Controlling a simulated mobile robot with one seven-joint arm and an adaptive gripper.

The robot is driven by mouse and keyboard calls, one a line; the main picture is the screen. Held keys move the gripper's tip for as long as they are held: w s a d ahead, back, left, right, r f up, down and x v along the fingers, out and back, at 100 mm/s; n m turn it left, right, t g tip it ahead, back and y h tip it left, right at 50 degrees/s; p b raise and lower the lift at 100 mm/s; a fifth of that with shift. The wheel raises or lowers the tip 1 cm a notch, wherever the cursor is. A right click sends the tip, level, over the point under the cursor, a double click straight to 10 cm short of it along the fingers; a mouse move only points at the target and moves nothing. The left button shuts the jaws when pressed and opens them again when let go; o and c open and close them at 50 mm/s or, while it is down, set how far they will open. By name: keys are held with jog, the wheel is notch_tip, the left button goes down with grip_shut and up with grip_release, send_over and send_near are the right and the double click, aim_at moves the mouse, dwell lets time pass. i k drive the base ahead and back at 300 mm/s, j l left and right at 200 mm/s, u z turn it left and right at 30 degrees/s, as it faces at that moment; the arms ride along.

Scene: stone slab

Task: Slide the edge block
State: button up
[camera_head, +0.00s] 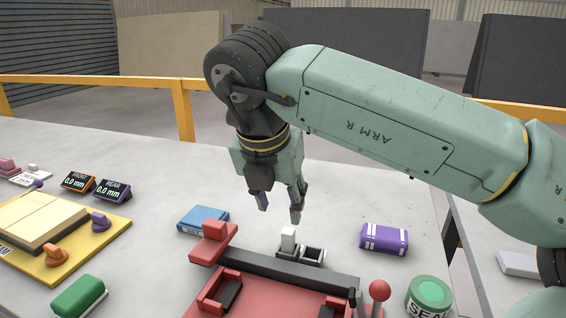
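No label marks the edge block. A red block (213,242) sits at the left end of a dark bar (275,267) on a red fixture (262,300) at the bottom. On the left, a beige slab (38,220) lies on a yellow plate (110,238) with an orange knob (54,256) and a purple knob (100,222). My gripper (280,207) points down, open and empty, above the table behind the white block.
Two displays, FRONT (78,181) and REAR (113,189), read 0.0 mm. A blue box (203,219), purple pack (384,240), green block (79,297), green-lidded SEAL tin (430,292) and red-ball lever (380,291) surround the fixture. Bare table lies behind it.

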aim_at(218, 235)
jog(key=k+j, duration=0.2)
jog(key=k, duration=0.25)
jog(key=k+j, duration=0.25)
jog(key=k, duration=0.2)
